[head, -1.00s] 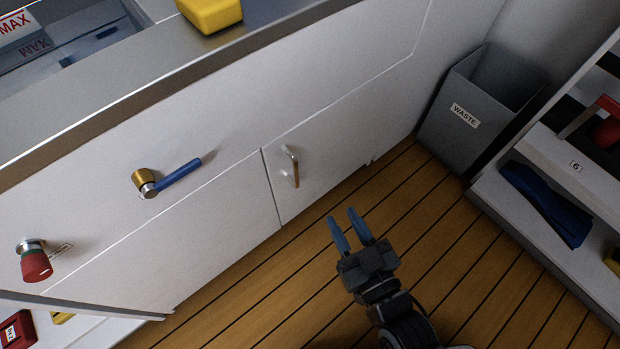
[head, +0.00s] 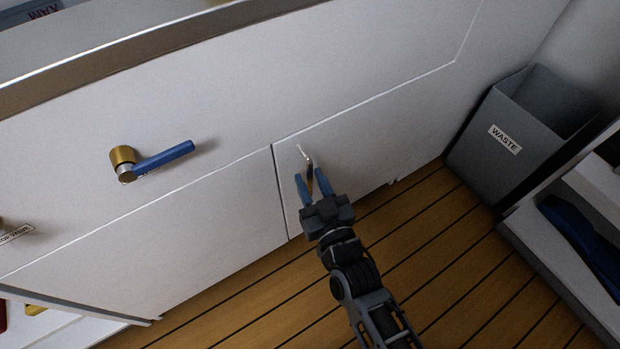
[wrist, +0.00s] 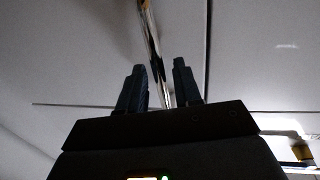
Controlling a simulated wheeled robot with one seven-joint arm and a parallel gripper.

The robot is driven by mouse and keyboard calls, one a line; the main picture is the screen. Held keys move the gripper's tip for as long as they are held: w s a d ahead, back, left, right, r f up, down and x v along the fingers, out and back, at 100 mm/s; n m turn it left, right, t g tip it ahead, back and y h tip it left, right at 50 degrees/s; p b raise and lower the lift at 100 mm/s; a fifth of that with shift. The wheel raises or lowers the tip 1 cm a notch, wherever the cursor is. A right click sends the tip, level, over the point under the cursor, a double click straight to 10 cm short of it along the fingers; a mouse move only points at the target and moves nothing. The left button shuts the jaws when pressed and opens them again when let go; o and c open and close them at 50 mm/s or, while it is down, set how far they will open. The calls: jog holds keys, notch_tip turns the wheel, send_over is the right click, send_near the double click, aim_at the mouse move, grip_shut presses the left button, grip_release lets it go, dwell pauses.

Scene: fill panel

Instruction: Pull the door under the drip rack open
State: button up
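The white door (head: 350,150) is closed in the cabinet front, right of a vertical seam. Its slim metal bar handle (head: 304,154) stands near the door's upper left. My gripper (head: 311,181) is open at the handle, with one blue finger on each side of the handle's lower part. In the wrist view the shiny handle (wrist: 150,45) runs down between the two fingers of my gripper (wrist: 160,85), with gaps visible beside it. I cannot tell whether a finger touches it. The drip rack is not identifiable in view.
A blue lever on a brass valve (head: 160,160) sticks out left of the door. A grey waste bin (head: 530,125) stands to the right, beside a white shelf (head: 560,235) holding a blue item. The wooden floor (head: 430,250) before the door is clear.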

jog(key=shift+w+a, duration=0.25)
jog(key=shift+w, duration=0.3)
grip_shut()
